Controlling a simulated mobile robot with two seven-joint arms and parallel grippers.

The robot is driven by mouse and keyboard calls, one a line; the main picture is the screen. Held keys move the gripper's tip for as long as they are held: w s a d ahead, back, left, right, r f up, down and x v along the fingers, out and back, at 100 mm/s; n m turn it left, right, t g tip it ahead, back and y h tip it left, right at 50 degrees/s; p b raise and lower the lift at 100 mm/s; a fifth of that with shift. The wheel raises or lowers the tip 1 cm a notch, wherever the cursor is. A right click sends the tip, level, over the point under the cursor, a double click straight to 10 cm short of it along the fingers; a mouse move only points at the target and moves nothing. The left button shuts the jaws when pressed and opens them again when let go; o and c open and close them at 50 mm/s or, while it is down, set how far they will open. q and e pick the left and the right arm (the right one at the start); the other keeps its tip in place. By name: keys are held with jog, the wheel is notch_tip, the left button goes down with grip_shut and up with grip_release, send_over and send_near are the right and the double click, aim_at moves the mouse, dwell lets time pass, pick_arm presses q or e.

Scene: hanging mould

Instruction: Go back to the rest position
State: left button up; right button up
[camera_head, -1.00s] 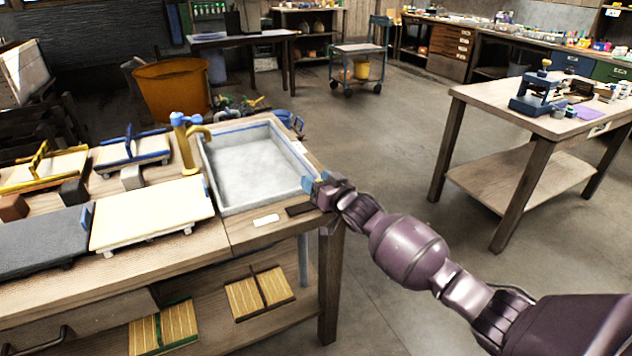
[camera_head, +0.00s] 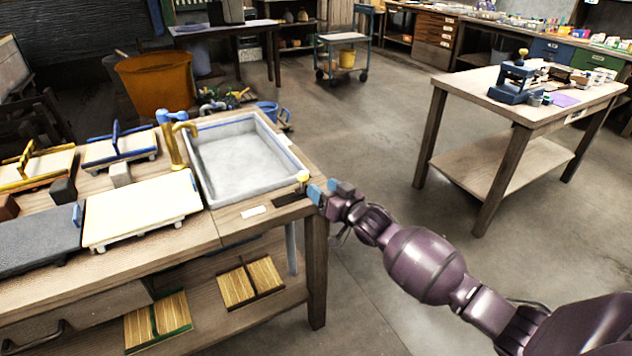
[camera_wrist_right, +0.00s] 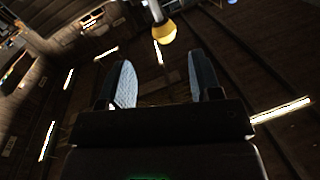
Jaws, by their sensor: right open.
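My right gripper (camera_head: 328,190) is at the right front corner of the sink basin, beside the worktop's right edge in the head view. Its blue-tipped fingers are apart and hold nothing. The right wrist view shows both fingers (camera_wrist_right: 163,85) spread, with an empty gap between them. My right arm reaches in from the lower right. My left gripper is in neither view.
The grey basin (camera_head: 287,148) stands on the wooden worktop (camera_head: 225,229). A small yellow knob (camera_head: 303,176) sits close to my right fingertips. A cream board (camera_head: 140,208) lies left of the basin. A wooden table (camera_head: 450,85) stands right; open floor (camera_head: 380,110) lies between.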

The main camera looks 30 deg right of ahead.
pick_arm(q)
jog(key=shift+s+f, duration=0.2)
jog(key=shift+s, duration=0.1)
pick_arm(e)
jog(key=shift+s+d, duration=0.15)
jog(key=shift+s, duration=0.5)
pick_arm(q)
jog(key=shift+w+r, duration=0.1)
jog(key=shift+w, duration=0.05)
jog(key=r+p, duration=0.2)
jog(key=p, duration=0.1)
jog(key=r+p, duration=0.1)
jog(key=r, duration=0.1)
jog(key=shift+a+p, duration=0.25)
jog(key=shift+p, duration=0.15)
pick_arm(e)
jog(key=s+a+f+g+h, duration=0.1)
jog(key=s+f, duration=0.3)
jog(key=s, duration=0.9)
jog(key=s+a+f+g+h, duration=0.1)
jog(key=s+a+f+g, duration=0.1)
jog(key=s, duration=1.1)
jog(key=s+a+f+g+h, duration=0.1)
jog(key=s+f, duration=0.4)
jog(key=s, duration=0.8)
jog(key=g+h, duration=0.1)
jog(key=g, duration=0.1)
jog(key=shift+a+f+n+g, duration=0.3)
jog(key=shift+a+n, duration=0.05)
jog(key=shift+n, duration=0.05)
